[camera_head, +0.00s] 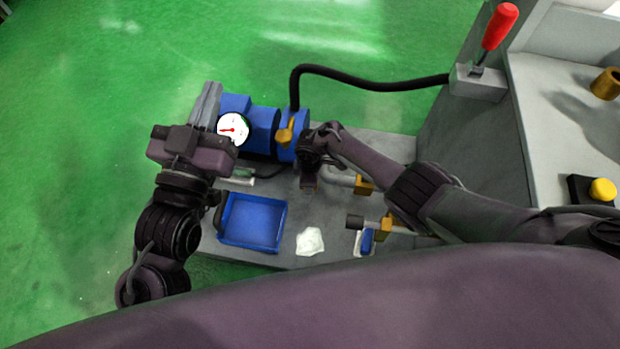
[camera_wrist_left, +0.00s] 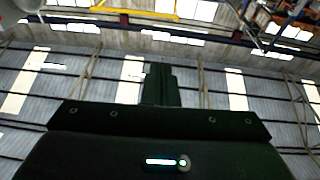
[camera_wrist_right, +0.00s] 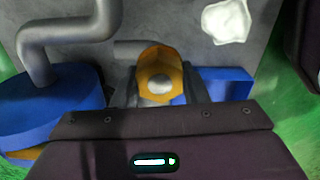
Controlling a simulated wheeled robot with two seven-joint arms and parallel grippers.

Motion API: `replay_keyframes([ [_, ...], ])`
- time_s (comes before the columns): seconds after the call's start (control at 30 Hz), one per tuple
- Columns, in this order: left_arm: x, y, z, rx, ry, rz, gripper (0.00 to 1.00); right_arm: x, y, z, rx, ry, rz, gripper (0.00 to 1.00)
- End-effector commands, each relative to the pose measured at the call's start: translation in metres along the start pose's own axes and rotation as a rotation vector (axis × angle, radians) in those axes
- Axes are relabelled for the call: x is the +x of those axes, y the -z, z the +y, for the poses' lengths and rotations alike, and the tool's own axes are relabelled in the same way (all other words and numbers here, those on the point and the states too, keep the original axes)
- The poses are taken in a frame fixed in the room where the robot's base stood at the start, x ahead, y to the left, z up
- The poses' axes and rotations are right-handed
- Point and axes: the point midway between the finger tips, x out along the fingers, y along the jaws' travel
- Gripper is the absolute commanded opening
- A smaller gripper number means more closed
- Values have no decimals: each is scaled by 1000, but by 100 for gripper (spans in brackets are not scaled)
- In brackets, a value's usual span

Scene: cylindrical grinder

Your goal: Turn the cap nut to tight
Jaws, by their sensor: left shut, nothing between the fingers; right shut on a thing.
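The cap nut (camera_wrist_right: 160,72) is a brass hexagonal piece with a pale round centre, seen in the right wrist view. My right gripper (camera_wrist_right: 160,88) is shut on it, a dark finger on either side. In the head view my right gripper (camera_head: 309,178) is beside the blue pump body (camera_head: 262,130), and I cannot make out the nut there. My left gripper (camera_head: 209,95) is shut and empty, raised in front of the pump near the gauge. Its closed fingers (camera_wrist_left: 161,84) show in the left wrist view against the far wall and roof.
A round gauge (camera_head: 232,129) sits on the pump. A black hose (camera_head: 370,84) runs to a box with a red-handled lever (camera_head: 499,26). A blue tray (camera_head: 284,222), a white rag (camera_head: 310,241) and brass valve fittings (camera_head: 364,185) are on the grey base. Green floor is clear at left.

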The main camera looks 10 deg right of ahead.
Motion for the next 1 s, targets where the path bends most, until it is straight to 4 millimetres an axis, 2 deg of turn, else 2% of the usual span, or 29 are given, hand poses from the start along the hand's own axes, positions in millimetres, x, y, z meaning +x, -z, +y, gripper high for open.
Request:
replay_keyframes([
  [0.1,-2,-14,1,-3,0,-65,0,0,1,-1,47,2,1,17],
  [0.3,-5,-27,1,-6,-1,-125,0,0,1,-1,93,1,1,17],
  [0.77,-5,-30,1,-6,-1,-139,0,0,1,-1,106,1,2,17],
  [0.8,-5,-30,1,-6,-1,-139,0,0,1,-1,106,1,2,43],
  [0.93,-5,-30,2,-7,-1,-138,0,0,1,-1,105,1,1,60],
  [1.0,-5,-30,2,-7,-1,-138,0,0,1,0,105,0,1,62],
])
